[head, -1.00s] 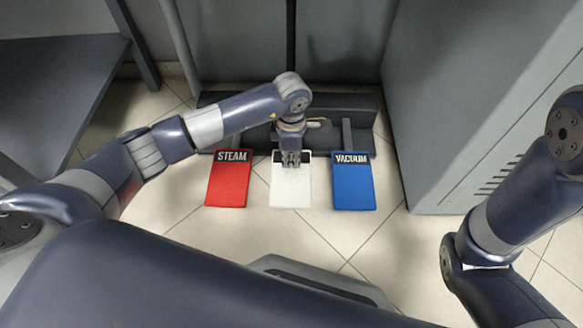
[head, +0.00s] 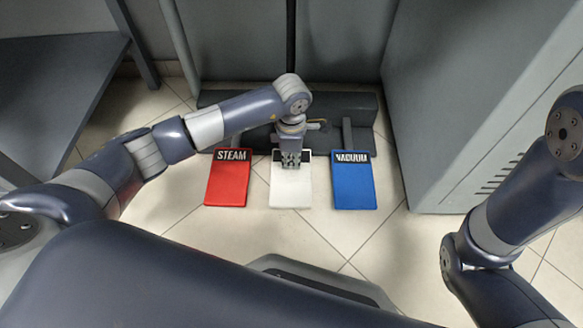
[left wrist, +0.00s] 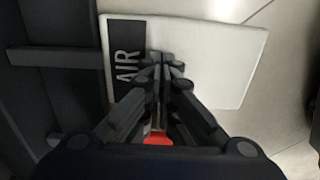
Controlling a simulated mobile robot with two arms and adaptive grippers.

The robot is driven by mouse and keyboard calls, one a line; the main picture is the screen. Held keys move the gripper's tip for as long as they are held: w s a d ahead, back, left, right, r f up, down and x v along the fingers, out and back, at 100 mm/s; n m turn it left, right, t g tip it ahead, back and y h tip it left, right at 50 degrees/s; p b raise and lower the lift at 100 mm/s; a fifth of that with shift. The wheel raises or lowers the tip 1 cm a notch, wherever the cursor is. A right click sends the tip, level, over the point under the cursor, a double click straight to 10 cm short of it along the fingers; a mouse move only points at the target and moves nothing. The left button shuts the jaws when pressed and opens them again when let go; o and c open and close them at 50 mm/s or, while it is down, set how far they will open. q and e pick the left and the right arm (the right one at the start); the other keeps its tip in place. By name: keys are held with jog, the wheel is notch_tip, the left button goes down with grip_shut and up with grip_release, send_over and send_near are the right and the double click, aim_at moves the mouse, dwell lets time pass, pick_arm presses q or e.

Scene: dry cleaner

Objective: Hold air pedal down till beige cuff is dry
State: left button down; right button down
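The white air pedal (head: 291,190) lies between the red and blue pedals at floor level. In the left wrist view the air pedal (left wrist: 215,62) shows its black AIR label. My left gripper (head: 291,163) points straight down over the label end of this pedal. Its fingers (left wrist: 160,62) are closed together with nothing between them, and the tips appear to touch the pedal; I cannot tell how far it is pressed. My right arm shows at the right, but its gripper is out of view. The beige cuff is not in view.
The red STEAM pedal (head: 228,180) is to the left and the blue VACUUM pedal (head: 354,182) to the right, each close to the air pedal. A dark base bar (head: 350,108) runs behind them. A grey cabinet (head: 450,120) stands at the right.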

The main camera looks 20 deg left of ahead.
aim_at(291, 168)
pick_arm(q)
jog(key=shift+f+b, duration=0.95)
jog(key=shift+f, duration=0.65)
jog(key=shift+s, duration=0.1)
dwell(4.0)
jog(key=shift+r, duration=0.15)
dwell(0.6)
jog(key=shift+r+p, duration=0.6)
jog(key=shift+p, duration=0.15)
notch_tip(291, 168, up, 8)
jog(key=p, duration=0.6)
jog(key=shift+f, duration=0.1)
